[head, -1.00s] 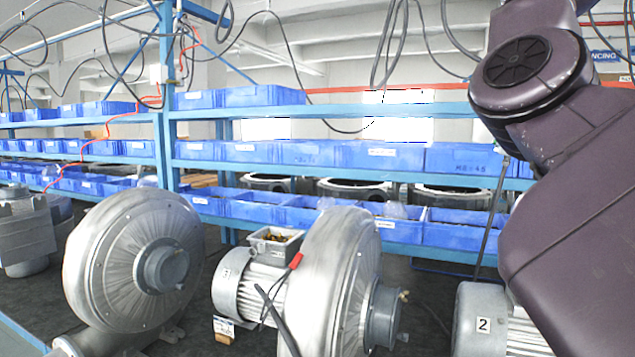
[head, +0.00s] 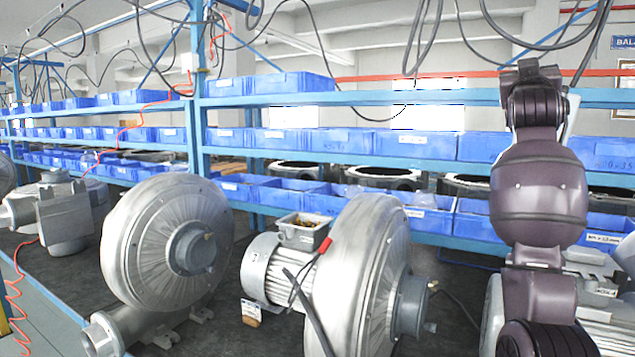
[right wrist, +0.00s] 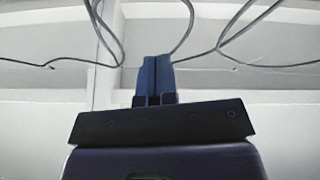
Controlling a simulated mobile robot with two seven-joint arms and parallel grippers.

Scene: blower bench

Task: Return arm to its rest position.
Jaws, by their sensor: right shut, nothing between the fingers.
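My right arm (head: 540,195) stands upright at the right side of the head view, in front of the shelf rack and a motor at the right. In the right wrist view my right gripper (right wrist: 154,62) has its two blue fingers together, with nothing between them. The fingers point up toward the pale ceiling. I cannot make out the fingertips in the head view. My left arm and left gripper are not in view.
A silver blower (head: 372,275) stands on the dark bench beside my right arm, with another blower (head: 170,250) to its left. Blue bins (head: 420,145) fill the blue rack behind. Cables (head: 425,40) hang overhead; some show above the fingers in the wrist view.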

